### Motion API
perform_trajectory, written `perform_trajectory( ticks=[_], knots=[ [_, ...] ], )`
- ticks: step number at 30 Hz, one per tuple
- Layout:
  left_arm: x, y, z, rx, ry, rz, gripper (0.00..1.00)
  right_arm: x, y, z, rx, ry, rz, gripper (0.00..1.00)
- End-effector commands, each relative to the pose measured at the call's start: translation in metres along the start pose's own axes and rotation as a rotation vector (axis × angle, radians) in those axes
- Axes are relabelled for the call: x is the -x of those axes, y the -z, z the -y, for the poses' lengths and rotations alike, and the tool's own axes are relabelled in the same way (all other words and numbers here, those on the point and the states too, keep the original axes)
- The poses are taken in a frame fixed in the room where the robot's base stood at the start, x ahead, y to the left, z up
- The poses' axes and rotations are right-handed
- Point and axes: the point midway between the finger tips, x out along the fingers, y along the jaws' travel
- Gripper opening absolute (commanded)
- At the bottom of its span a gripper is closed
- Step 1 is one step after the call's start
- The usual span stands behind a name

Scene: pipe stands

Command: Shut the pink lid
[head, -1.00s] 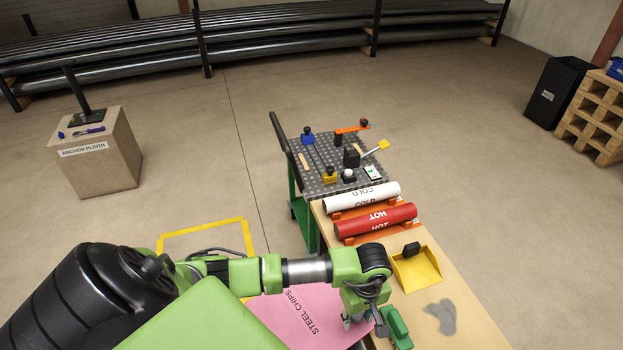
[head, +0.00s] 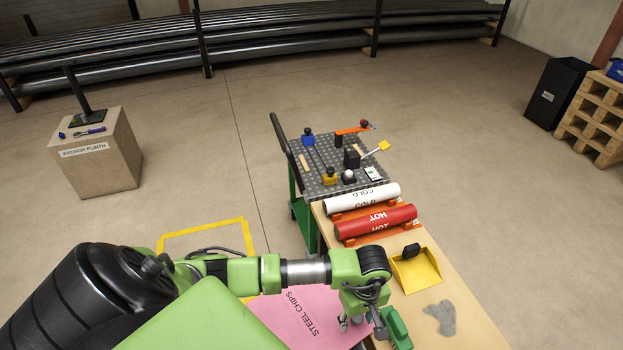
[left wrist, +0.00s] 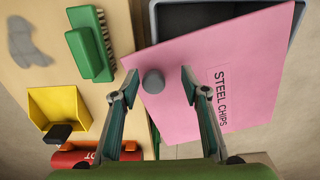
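The pink lid (head: 290,310), marked STEEL CHIPS, lies askew on a grey bin. In the left wrist view the lid (left wrist: 230,80) is turned against the bin (left wrist: 185,17), and part of the bin's dark inside shows beyond its upper edge. A grey round knob (left wrist: 153,82) stands near one corner of the lid. My left gripper (left wrist: 153,86) is open, with one finger on each side of the knob and a gap showing at both sides. In the head view my left gripper (head: 352,322) is over the lid's right end, partly hidden by my arm. My right gripper is not in view.
A green brush (head: 396,327) lies close to the lid on the wooden bench (head: 470,320). A yellow dustpan (head: 416,270), a grey patch (head: 441,318), a red HOT pipe (head: 376,222) and a white COLD pipe (head: 362,198) are farther along. A metal-topped cart (head: 320,165) stands behind.

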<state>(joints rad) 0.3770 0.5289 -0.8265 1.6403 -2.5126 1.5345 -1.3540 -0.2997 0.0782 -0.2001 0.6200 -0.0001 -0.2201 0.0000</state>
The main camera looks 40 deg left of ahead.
Motion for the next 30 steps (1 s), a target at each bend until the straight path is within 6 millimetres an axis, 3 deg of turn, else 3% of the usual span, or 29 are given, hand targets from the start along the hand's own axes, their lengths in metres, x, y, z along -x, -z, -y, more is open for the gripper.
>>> perform_trajectory(
  ticks=[21, 30],
  knots=[
    [0.061, 0.0, -0.001, -0.002, -0.003, 0.0, 0.42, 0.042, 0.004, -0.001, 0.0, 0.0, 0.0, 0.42],
    [0.064, -0.001, -0.001, -0.001, -0.002, 0.001, 0.42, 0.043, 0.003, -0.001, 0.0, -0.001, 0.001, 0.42]
  ],
)
